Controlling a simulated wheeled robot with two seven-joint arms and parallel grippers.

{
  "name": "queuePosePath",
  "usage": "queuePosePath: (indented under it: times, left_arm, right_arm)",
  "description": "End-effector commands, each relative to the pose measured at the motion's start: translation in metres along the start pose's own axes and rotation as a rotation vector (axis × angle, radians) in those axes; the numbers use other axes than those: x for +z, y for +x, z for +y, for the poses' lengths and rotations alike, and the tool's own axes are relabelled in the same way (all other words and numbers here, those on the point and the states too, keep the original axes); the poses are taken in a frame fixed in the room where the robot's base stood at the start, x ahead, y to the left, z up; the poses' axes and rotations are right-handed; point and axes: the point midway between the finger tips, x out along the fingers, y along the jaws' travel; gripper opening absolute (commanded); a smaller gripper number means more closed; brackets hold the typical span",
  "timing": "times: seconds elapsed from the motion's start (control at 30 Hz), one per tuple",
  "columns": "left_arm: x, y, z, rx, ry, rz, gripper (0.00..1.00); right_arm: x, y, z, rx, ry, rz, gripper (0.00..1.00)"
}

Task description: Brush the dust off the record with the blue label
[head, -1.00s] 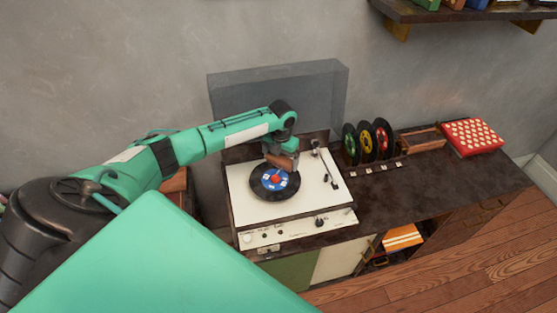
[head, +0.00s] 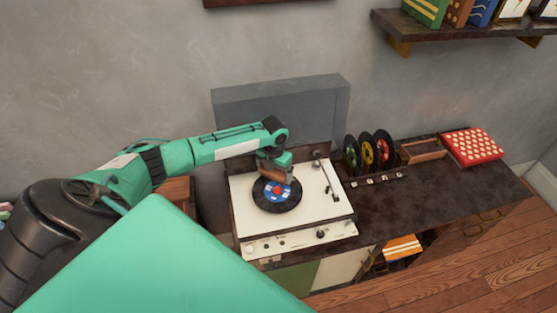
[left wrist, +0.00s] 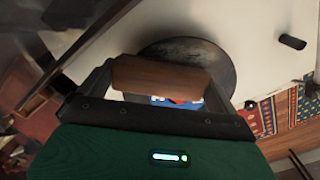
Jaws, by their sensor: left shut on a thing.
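The record with the blue label (head: 268,203) lies flat on the white turntable (head: 243,222). Its black disc also shows in the left wrist view (left wrist: 222,66), with greyish marks on its surface. A red piece sits at the middle of the label. My left gripper (head: 275,172) is shut on a brown wooden brush (left wrist: 160,77) and holds it over the back part of the record. The brush hides part of the disc and label; I cannot tell whether it touches the record. My right gripper is not in view.
The tonearm (head: 327,176) stands at the turntable's right. The raised grey lid (head: 285,110) is behind. To the right are several upright records (head: 367,152), a wooden tray (head: 422,150) and a red dotted box (head: 472,147). The dark cabinet top (head: 420,195) is clear in front of them.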

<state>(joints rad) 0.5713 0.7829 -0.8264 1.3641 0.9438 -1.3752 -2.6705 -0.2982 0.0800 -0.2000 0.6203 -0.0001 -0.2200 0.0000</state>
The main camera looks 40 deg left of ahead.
Motion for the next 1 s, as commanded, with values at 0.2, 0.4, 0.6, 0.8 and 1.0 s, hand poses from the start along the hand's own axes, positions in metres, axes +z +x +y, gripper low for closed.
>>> queuePosePath:
  times: [0.2, 0.4, 0.6, 0.8, 1.0]
  left_arm:
    - [-0.001, 0.002, -0.003, -0.004, 0.006, 0.003, 0.77]
    - [-0.001, -0.01, -0.004, -0.004, 0.008, 0.004, 0.77]
    - [-0.002, -0.031, -0.004, -0.005, 0.009, 0.004, 0.77]
    - [-0.002, -0.051, -0.004, -0.005, 0.009, 0.005, 0.77]
    - [-0.002, -0.058, -0.005, -0.006, 0.009, 0.005, 0.77]
  right_arm:
    - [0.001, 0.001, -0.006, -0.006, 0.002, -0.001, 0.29]
    - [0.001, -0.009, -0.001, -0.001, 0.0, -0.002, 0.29]
    - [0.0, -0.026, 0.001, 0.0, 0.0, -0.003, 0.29]
    - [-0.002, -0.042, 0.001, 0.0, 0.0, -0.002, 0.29]
    - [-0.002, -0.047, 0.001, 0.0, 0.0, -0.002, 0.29]
